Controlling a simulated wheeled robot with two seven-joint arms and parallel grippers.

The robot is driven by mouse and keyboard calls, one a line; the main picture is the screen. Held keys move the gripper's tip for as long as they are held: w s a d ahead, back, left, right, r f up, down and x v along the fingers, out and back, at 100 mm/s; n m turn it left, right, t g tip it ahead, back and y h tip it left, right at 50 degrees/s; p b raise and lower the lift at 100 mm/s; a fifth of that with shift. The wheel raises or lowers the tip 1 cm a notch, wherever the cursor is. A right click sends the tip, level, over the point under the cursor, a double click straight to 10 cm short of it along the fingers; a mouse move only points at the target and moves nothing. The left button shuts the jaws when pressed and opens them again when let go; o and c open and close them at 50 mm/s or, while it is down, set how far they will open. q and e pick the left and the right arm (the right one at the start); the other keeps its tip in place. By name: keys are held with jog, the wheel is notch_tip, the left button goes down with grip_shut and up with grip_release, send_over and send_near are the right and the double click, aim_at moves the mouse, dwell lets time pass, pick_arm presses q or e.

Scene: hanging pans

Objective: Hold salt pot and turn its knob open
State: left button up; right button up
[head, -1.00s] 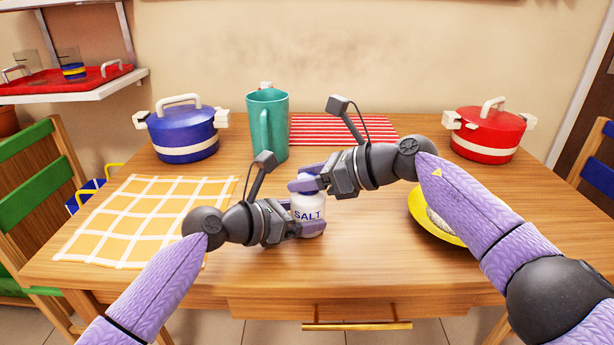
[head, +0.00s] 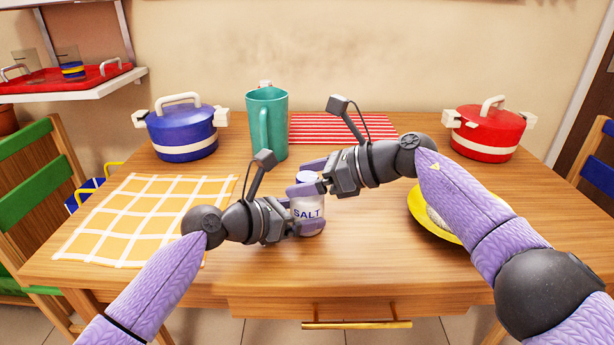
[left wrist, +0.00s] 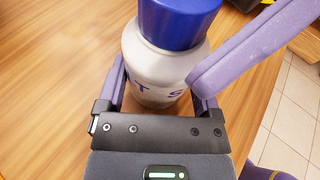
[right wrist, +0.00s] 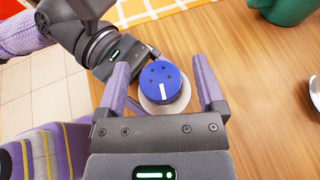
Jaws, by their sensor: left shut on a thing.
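The white salt pot (head: 308,213), with blue SALT lettering, stands upright near the table's front middle. Its blue knob (right wrist: 166,82) has a white stripe and several dark holes. My left gripper (head: 305,222) is shut on the pot's white body, low and from the left; the left wrist view shows the pot body (left wrist: 158,72) between its fingers. My right gripper (right wrist: 160,80) is open, with one finger on each side of the knob and a visible gap to both. In the head view its fingers partly hide the knob.
A teal pitcher (head: 268,125) stands behind the pot. A yellow plate (head: 418,208) lies at right, partly behind my right arm. A yellow checked cloth (head: 140,220) lies at left. A blue pan (head: 182,135) and a red pan (head: 487,135) stand farther back. The table front is clear.

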jog(key=v, duration=1.2)
jog(key=shift+f, duration=0.1)
jog(key=s+a+m+t+h, duration=0.4)
jog(key=s+m+t+h, duration=0.1)
jog(key=s+m+t, duration=0.15)
jog(key=shift+m+t, duration=0.25)
jog(key=shift+m, duration=0.1)
jog(key=x, duration=1.2)
jog(key=shift+w+r, duration=0.2)
jog(key=shift+w, duration=0.2)
jog(key=shift+y, duration=0.3)
grip_shut()
